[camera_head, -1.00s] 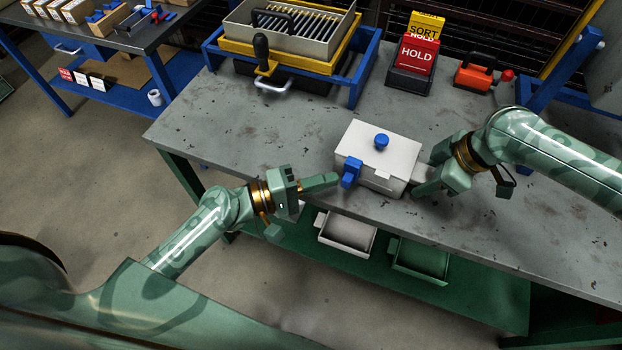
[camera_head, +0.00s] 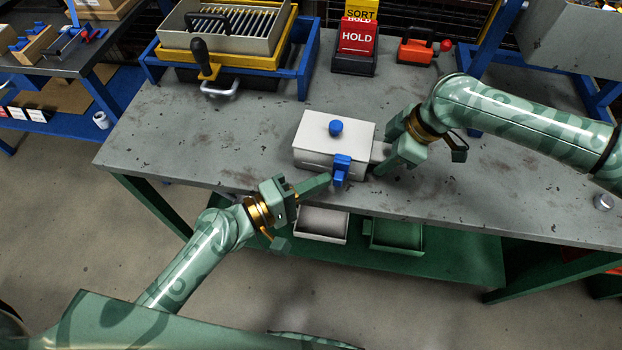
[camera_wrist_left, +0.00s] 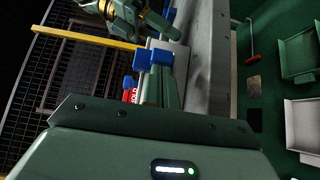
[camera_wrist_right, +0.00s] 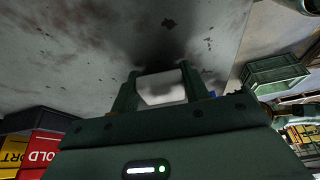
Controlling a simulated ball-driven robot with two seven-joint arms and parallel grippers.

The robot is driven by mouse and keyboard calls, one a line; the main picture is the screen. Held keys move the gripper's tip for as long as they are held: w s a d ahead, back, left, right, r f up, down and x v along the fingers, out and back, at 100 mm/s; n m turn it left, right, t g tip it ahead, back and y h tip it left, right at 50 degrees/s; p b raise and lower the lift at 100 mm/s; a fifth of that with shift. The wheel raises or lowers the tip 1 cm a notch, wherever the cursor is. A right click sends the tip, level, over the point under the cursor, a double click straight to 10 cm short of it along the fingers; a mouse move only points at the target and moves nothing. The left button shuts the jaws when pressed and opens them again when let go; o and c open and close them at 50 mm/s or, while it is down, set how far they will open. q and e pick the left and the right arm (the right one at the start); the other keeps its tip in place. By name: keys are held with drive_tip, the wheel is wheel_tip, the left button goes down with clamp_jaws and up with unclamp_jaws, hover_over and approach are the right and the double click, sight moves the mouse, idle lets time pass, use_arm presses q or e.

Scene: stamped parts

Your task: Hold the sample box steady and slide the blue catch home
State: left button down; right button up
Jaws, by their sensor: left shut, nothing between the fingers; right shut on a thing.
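The white sample box (camera_head: 312,158) stands on the grey bench, with a round blue knob (camera_head: 336,128) on its lid. The blue catch (camera_head: 341,167) is on its front face, right of the middle. My left gripper (camera_head: 325,181) is shut and empty, its fingertips at the catch's left side; contact is hard to tell. The catch (camera_wrist_left: 150,58) also shows past the fingers in the left wrist view. My right gripper (camera_head: 384,165) is shut on the grey tab at the box's right end. In the right wrist view a pale piece (camera_wrist_right: 162,88) shows between the fingers.
A blue rack (camera_head: 303,85) with a yellow tray stands at the back left. A red HOLD sign (camera_head: 356,38) and an orange case (camera_head: 416,51) stand behind the box. Two bins, white (camera_head: 322,224) and green (camera_head: 396,236), sit on the lower shelf. Bench right of my right gripper is mostly clear.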

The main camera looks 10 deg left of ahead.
use_arm(q)
drive_tip(key=shift+d, duration=0.1)
use_arm(e)
drive_tip(key=shift+s+a, duration=0.1)
drive_tip(key=shift+a, duration=0.05)
use_arm(q)
drive_tip(key=v, duration=1)
use_arm(e)
drive_tip(key=o, duration=1.2)
drive_tip(key=shift+c, duration=0.2)
drive_tip(key=v, duration=1.2)
